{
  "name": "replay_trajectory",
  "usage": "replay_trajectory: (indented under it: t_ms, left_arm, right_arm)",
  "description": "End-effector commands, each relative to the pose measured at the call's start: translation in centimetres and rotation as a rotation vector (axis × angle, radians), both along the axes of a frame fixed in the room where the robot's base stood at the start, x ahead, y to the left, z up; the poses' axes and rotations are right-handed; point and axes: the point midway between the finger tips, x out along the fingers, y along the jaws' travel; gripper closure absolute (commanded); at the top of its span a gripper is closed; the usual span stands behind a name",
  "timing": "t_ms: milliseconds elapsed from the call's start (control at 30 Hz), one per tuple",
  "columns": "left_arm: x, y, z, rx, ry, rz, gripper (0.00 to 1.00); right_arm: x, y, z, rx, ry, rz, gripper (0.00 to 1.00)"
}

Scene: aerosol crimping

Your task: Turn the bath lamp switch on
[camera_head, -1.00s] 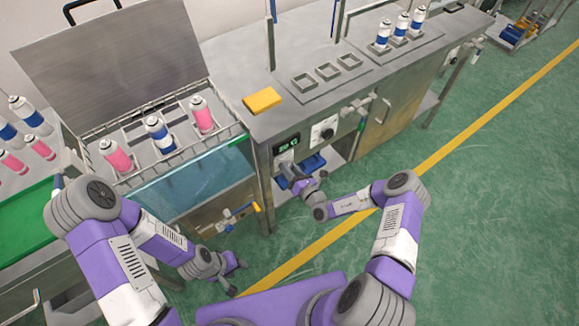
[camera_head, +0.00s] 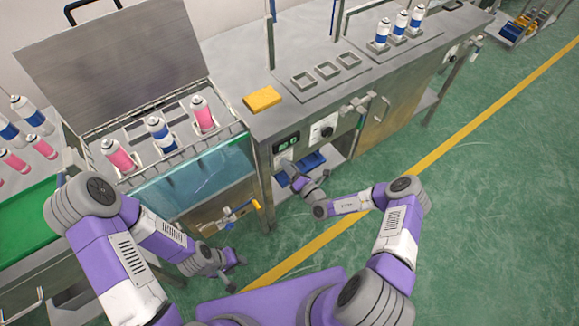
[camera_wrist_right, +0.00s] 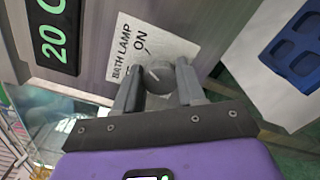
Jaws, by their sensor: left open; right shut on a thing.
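The bath lamp switch (camera_wrist_right: 158,76) is a grey round knob with a pale pointer line, on a white label (camera_wrist_right: 140,50) reading "BATH LAMP" and "ON". In the right wrist view my right gripper (camera_wrist_right: 158,84) has its fingers on both sides of the knob and is shut on it. In the head view the right gripper (camera_head: 288,166) is at the bench's front panel, below the display (camera_head: 286,142), and hides the knob. My left gripper (camera_head: 232,272) is open and empty, low over the floor in front of the water bath.
The water bath (camera_head: 195,180) with pink and blue cans stands left of the panel. A green-digit display (camera_wrist_right: 55,38) is beside the label. A blue tray (camera_wrist_right: 295,50) sits on the shelf at right. A yellow sponge (camera_head: 263,99) lies on the bench.

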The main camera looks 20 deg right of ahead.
Motion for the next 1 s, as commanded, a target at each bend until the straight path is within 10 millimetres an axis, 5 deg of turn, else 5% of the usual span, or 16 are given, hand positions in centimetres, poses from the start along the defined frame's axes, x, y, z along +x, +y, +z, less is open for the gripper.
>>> replay_trajectory:
  t_ms: [167,200,333,667,1000]
  left_arm:
    - [0.0,0.0,0.0,0.000,0.000,0.000,0.57]
    - [0.0,0.0,0.0,0.000,0.000,0.000,0.57]
    - [0.0,0.0,0.0,0.000,0.000,0.000,0.57]
    - [0.0,0.0,0.1,0.000,0.000,0.000,0.57]
    - [0.0,0.0,1.6,0.000,0.000,0.000,0.57]
  right_arm:
    - [-0.2,0.1,-0.2,0.002,0.007,0.003,0.91]
    - [-0.1,0.1,-0.2,0.002,0.006,0.003,0.56]
    - [-0.1,0.1,-0.1,0.001,0.005,0.002,0.36]
    - [-0.3,-0.1,0.0,0.000,0.003,0.001,0.35]
    - [-5.2,-1.9,0.1,0.002,0.006,-0.001,0.35]
